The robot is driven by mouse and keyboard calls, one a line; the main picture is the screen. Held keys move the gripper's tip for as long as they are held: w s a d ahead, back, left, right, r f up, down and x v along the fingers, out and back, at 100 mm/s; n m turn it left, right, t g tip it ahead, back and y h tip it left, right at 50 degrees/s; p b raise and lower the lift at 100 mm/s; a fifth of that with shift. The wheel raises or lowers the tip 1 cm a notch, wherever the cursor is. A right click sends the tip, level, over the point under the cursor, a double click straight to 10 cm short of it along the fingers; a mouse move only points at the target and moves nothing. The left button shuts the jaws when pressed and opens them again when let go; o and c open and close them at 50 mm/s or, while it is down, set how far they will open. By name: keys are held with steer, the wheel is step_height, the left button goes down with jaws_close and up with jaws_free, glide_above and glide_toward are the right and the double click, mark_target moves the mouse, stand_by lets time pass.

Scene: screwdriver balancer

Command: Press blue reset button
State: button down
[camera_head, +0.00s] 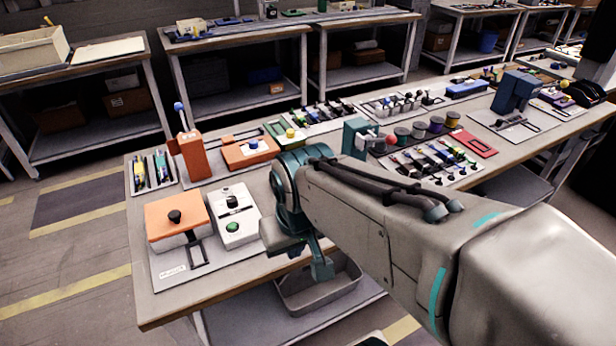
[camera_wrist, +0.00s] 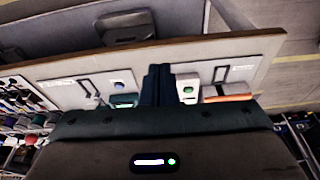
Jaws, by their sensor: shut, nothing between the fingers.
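A blue button (camera_head: 253,143) sits on top of an orange box (camera_head: 243,154) towards the back of the near bench in the head view. My gripper (camera_head: 322,270) points down near the bench's front edge, to the right of and well in front of that box. In the wrist view my gripper (camera_wrist: 157,72) is shut, its dark fingers together and empty. It lies between a white unit with a small bluish or green button (camera_wrist: 118,86) and another white unit (camera_wrist: 188,99). Those buttons are too small and dark to colour surely. My arm hides part of the bench.
A white box with a green button (camera_head: 233,227) and an orange-topped box with a black knob (camera_head: 174,217) stand left of my gripper. An orange upright with a blue-tipped lever (camera_head: 193,157) stands behind them. A grey bin (camera_head: 318,287) is below the front edge.

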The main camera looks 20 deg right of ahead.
steer(key=shift+a, duration=0.1)
steer(key=w+d+f+n+t+h+p, duration=0.1)
steer(key=w+d+f+n+t, duration=0.2)
steer(key=w+d, duration=0.65)
steer(key=w+d+n+t+h+p, duration=0.1)
steer(key=w+d+n+t, duration=0.25)
steer(key=w+d, duration=0.65)
steer(key=w+a+f+n+y, duration=0.3)
steer(key=w+f+n+y, duration=0.1)
steer(key=f+n, duration=0.1)
steer(key=shift+w+f+p, duration=0.35)
steer(key=shift+w+f, duration=0.05)
steer(key=shift+f, duration=0.3)
steer(key=shift+f, duration=0.15)
